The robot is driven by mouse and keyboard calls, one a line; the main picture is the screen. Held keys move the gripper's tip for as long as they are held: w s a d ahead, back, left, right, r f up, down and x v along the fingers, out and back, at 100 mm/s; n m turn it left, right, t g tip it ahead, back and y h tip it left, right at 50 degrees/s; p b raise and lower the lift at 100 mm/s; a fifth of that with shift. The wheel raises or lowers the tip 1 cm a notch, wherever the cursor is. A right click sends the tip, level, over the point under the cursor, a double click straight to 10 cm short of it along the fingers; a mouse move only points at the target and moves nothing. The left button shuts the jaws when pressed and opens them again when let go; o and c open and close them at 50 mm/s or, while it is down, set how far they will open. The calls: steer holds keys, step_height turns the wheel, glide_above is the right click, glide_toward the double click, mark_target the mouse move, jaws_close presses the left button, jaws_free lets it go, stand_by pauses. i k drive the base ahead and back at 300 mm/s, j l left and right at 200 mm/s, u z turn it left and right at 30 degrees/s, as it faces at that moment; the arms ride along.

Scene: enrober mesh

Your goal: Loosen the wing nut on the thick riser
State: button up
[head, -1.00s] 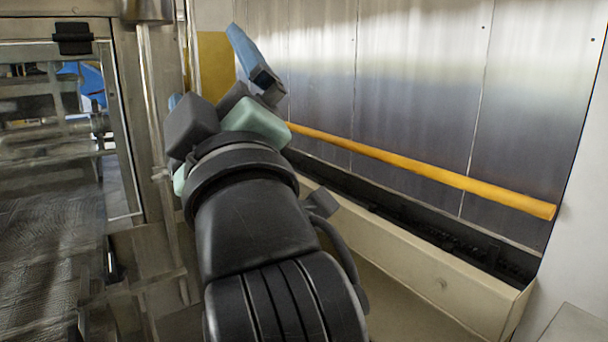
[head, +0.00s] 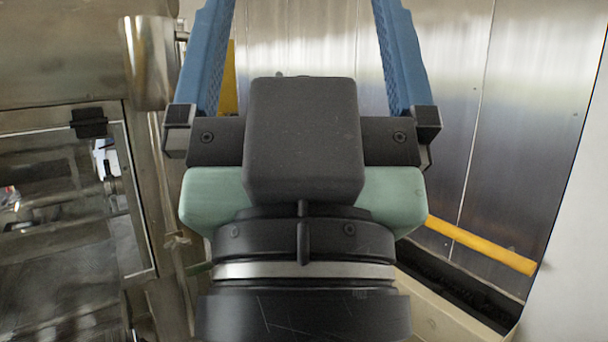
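The fingertips run out of the top edge. A shiny metal cylinder (head: 150,64) stands just left of the left finger, with a small stub on its right side. A thin upright metal pipe (head: 163,150) runs below it. I cannot make out a wing nut, nor tell which upright is the thick riser. The gripper body and wrist hide much of the middle.
A steel machine housing with a window frame (head: 140,215) and a black latch (head: 89,123) fills the left side. A yellow rail (head: 480,246) runs along the metal panel wall (head: 465,90) at right. A pale wall closes the far right.

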mark_target(176, 241)
steer(key=i+j+u, duration=0.25)
steer(key=i, duration=0.25)
steer(key=i+j+u, duration=0.3)
steer(key=i, duration=0.2)
steer(key=l, duration=0.1)
